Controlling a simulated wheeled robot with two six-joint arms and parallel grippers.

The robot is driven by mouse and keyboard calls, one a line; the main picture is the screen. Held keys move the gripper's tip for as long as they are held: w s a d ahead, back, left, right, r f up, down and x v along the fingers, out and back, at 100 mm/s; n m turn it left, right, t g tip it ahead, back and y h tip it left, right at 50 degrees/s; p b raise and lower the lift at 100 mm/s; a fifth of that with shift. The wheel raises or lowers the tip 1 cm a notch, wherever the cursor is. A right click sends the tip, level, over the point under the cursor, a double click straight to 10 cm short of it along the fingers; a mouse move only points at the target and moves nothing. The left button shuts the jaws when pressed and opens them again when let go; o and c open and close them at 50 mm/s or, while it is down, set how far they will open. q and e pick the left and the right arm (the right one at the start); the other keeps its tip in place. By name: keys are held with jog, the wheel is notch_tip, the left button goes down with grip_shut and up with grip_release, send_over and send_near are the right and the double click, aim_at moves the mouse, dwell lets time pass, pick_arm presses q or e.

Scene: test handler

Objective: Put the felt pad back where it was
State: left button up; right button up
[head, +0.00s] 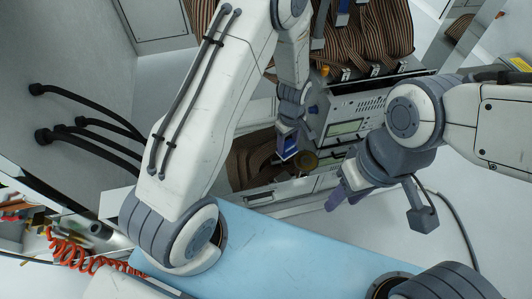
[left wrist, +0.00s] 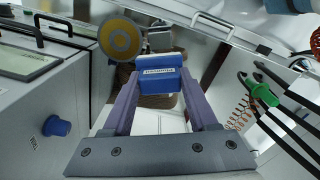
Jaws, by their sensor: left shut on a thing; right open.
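My left gripper (left wrist: 160,88) is shut on a blue block (left wrist: 163,73) with a pale layer along its top and a small printed label. The block looks like the felt pad, but I cannot be sure. Purple fingers hold it from both sides. In the head view my left gripper (head: 287,138) hangs beside the front of a grey instrument, with the blue block (head: 288,153) at its tips. My right gripper (head: 345,197) is open and empty, lower right of the instrument. No empty spot for the pad can be made out.
A round yellow-and-grey disc (left wrist: 120,40) is close to the held block, upper left in the wrist view. The grey instrument (head: 345,125) has a display and a blue knob (left wrist: 56,126). Brown striped ribbon cables (head: 365,35) hang behind. Black hoses (head: 95,130) are at left.

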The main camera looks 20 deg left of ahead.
pick_arm(q)
jog(key=a+f+b, duration=0.1)
jog(key=a, duration=0.1)
jog(key=a+f+b, duration=0.1)
jog(key=a+f, duration=0.1)
jog(key=a, duration=0.1)
jog(key=a+f+b, duration=0.1)
jog(key=a+f, duration=0.1)
jog(key=a, duration=0.1)
jog(key=shift+s+f, duration=0.1)
notch_tip(320, 180, down, 4)
jog(key=b, duration=0.3)
jog(key=shift+r, duration=0.2)
jog(key=shift+f, duration=0.15)
jog(key=o, duration=1.3)
